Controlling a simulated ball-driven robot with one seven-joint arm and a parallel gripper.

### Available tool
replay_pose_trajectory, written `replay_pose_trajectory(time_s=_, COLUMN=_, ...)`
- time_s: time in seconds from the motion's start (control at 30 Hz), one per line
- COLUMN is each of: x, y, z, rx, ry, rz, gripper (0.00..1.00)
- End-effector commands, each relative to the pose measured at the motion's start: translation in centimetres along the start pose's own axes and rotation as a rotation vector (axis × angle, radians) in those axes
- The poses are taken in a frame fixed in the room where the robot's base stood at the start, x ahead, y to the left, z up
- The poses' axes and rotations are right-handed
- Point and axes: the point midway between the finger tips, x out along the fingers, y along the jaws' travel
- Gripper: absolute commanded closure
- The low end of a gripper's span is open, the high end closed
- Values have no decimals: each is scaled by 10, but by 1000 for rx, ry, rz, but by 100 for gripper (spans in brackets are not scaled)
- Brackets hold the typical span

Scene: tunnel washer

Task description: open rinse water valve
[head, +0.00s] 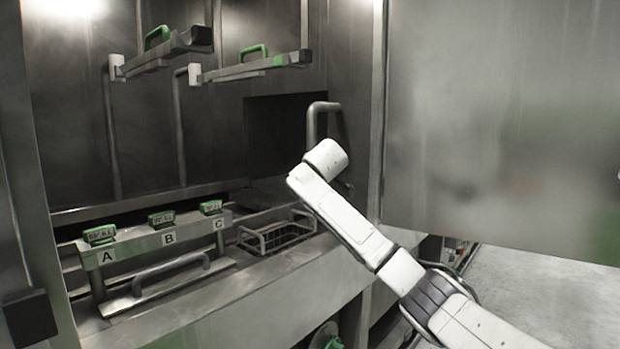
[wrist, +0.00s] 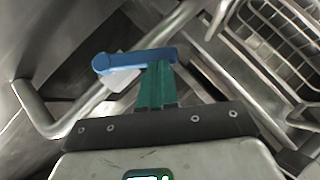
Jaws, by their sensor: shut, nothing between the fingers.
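In the wrist view a blue bar (wrist: 135,60) with a rounded left end and a pale piece below it lies across the end of my gripper (wrist: 156,72). It looks like a lever handle, but I cannot be sure it is the rinse water valve. The gripper's green fingers are shut, with nothing seen between them. Whether they touch the blue bar cannot be told. In the head view my white arm reaches in from the lower right to the machine opening; the gripper and the blue bar cannot be made out there.
A wire basket (head: 278,236) sits in the trough; it also shows in the wrist view (wrist: 275,40). Left of it are a curved grey handle (head: 170,277) and a bar (head: 155,238) labelled A, B, C. Green-handled bars (head: 250,70) hang above. A large steel panel (head: 500,130) stands at right.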

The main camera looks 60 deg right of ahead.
Motion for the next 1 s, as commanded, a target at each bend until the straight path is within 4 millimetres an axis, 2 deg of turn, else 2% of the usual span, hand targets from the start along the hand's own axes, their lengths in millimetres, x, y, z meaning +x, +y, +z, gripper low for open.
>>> replay_pose_trajectory(time_s=0.03, x=5, y=-8, z=4, rx=-31, ry=1, rz=28, gripper=100)
replay_pose_trajectory(time_s=0.17, x=12, y=-12, z=11, rx=-118, ry=0, rz=115, gripper=100)
replay_pose_trajectory(time_s=0.6, x=29, y=-13, z=28, rx=-356, ry=1, rz=354, gripper=100)
replay_pose_trajectory(time_s=1.0, x=36, y=-11, z=34, rx=-351, ry=3, rz=351, gripper=100)
